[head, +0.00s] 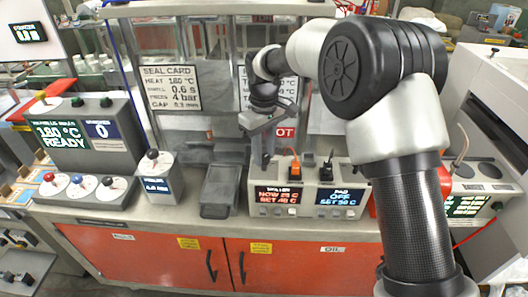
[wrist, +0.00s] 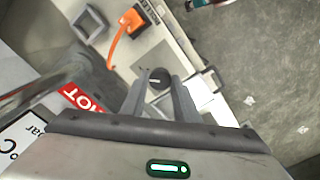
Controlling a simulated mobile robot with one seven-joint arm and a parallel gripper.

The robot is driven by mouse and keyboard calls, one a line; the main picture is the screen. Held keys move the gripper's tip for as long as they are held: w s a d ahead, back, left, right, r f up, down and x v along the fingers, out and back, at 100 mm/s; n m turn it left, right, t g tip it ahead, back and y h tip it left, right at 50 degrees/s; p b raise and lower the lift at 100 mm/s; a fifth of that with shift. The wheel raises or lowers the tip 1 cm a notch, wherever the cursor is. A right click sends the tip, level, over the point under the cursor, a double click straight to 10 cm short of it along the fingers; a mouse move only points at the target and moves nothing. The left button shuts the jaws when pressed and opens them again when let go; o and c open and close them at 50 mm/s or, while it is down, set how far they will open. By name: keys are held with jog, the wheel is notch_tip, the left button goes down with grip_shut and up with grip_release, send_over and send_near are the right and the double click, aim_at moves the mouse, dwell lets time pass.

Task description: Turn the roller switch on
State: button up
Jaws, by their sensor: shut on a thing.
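The roller switch is a small round black knob (wrist: 158,77) with a pale pointer mark, on the pale top of a control box (head: 284,203). My gripper (wrist: 158,88) has its fingers on either side of this knob and is shut on it. In the head view my gripper (head: 262,163) reaches down to the left end of the box and hides the knob. The roller display (head: 281,196) below it is lit with orange text, a NOW line and a SET line. The pad display (head: 341,197) beside it reads OFF.
An orange plug with cable (head: 294,168) stands close beside my gripper, and a black plug (head: 327,168) stands farther right. A red HOT sign (head: 284,133) is behind. A dark tray (head: 219,190) and a grey box with a knob (head: 157,180) stand to the left.

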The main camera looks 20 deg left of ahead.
aim_at(265, 157)
dwell(0.3)
jog(key=o, duration=1.1)
jog(key=shift+c, duration=0.2)
notch_tip(265, 157, up, 17)
jog(key=shift+r, duration=0.2)
jog(key=s+d+r+m+t, duration=0.1)
jog(key=s+d+r+m, duration=0.25)
jog(key=d, duration=0.55)
jog(key=s+d+r+m+t, duration=0.2)
jog(key=s+d+r, duration=0.25)
jog(key=d, duration=0.55)
jog(key=s+d+f+m+t, duration=0.1)
jog(key=s+d+f+m, duration=0.2)
jog(key=s+d, duration=0.3)
jog(key=s+d+f+m+t, duration=0.1)
jog(key=s+d+f+m, duration=0.2)
jog(key=s+d, duration=0.4)
jog(key=s+f, duration=0.1)
jog(key=s, duration=0.2)
jog(key=shift+s+f+t, duration=0.3)
jog(key=shift+s+f, duration=0.05)
jog(key=shift+f, duration=0.05)
